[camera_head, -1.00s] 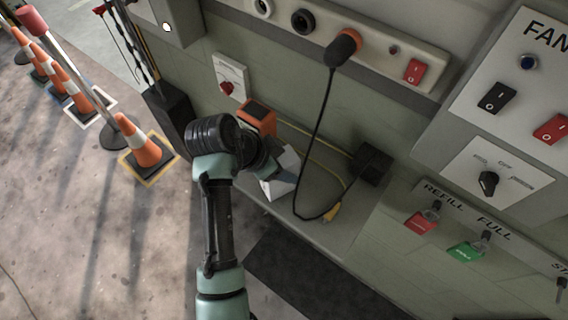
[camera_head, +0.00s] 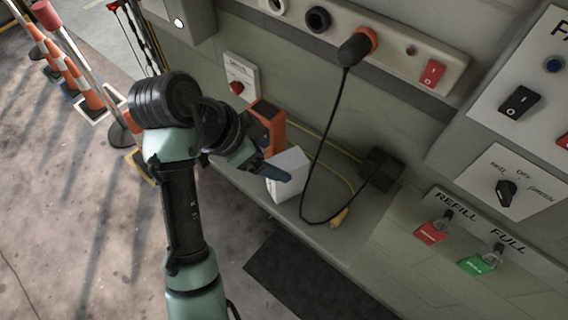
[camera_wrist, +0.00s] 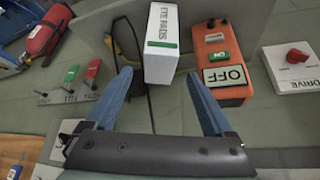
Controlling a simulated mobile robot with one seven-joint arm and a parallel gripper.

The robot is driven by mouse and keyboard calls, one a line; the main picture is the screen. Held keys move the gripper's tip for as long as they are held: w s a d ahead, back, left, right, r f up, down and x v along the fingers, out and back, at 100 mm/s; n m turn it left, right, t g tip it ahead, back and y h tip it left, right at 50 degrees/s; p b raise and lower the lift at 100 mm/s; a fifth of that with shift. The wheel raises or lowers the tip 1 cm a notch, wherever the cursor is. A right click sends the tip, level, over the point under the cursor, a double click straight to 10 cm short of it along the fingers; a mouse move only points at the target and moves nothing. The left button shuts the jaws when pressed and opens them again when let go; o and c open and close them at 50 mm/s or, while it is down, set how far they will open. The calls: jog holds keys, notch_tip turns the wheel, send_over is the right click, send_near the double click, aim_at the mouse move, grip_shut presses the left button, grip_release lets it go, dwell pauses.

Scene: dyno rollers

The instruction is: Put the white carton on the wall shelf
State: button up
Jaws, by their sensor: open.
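The white carton (camera_head: 287,174) stands on the wall shelf (camera_head: 318,238) in the head view, upright, with the orange box behind and to its left. In the wrist view the carton (camera_wrist: 162,42), marked EYE PADS with a green stripe, lies just beyond the fingertips. My gripper (camera_head: 268,170) is open and empty in front of the carton; its two blue fingers (camera_wrist: 160,74) show apart in the wrist view. In the head view a finger overlaps the carton's front. I cannot tell whether the fingers touch it.
An orange box (camera_head: 268,126) with an OFF label stands close beside the carton. A black cable hangs from a plug (camera_head: 357,46) down to the shelf right of the carton. A black adapter (camera_head: 381,170) sits farther right. Traffic cones stand at left.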

jog(key=p+v, duration=0.1)
jog(key=v, duration=0.1)
jog(key=shift+s+a+r+p, duration=0.1)
jog(key=shift+a+r+p, duration=0.05)
jog(key=shift+r+p, duration=0.2)
dwell(0.4)
